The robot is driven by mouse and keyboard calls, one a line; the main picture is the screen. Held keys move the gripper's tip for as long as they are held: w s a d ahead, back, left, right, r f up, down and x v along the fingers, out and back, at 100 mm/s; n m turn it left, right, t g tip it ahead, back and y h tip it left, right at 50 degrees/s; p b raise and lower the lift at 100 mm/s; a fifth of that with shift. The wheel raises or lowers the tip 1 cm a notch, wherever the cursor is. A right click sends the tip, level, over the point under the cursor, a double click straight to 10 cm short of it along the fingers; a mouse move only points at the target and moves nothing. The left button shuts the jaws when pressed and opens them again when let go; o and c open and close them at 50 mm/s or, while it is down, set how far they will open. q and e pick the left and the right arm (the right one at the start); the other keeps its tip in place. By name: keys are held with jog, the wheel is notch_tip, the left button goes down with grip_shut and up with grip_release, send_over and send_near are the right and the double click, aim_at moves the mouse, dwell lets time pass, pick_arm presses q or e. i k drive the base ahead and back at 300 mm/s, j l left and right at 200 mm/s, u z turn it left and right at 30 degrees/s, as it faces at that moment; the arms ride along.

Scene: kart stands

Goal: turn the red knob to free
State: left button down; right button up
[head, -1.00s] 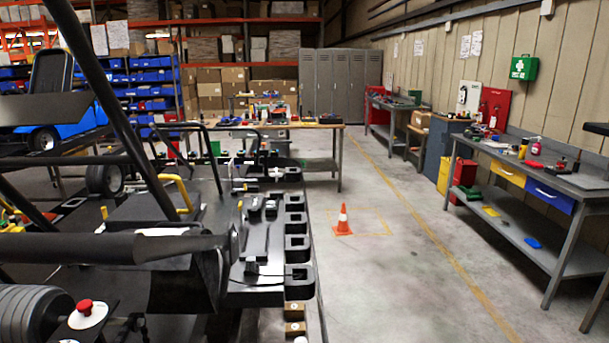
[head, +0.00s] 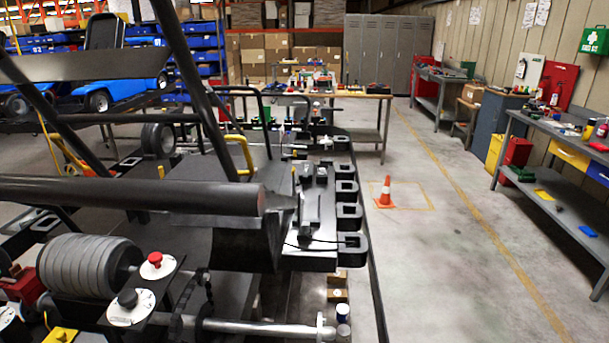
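The red knob (head: 155,259) stands on a round white plate at the lower left of the head view. The plate is fixed on a dark panel of the kart (head: 240,190). A black knob (head: 127,298) on a second white plate (head: 131,312) sits just in front of it on the same panel. The markings on the plates are too small to read. Neither of my grippers shows in the view.
A ribbed grey cylinder (head: 88,262) is close left of the red knob. A thick dark bar (head: 130,194) crosses above it. A metal shaft (head: 255,327) runs along the bottom. An orange cone (head: 386,192) stands on the clear floor at right.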

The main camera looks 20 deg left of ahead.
aim_at(155, 258)
jog(key=i+l+u, duration=0.15)
jog(key=u, duration=1.25)
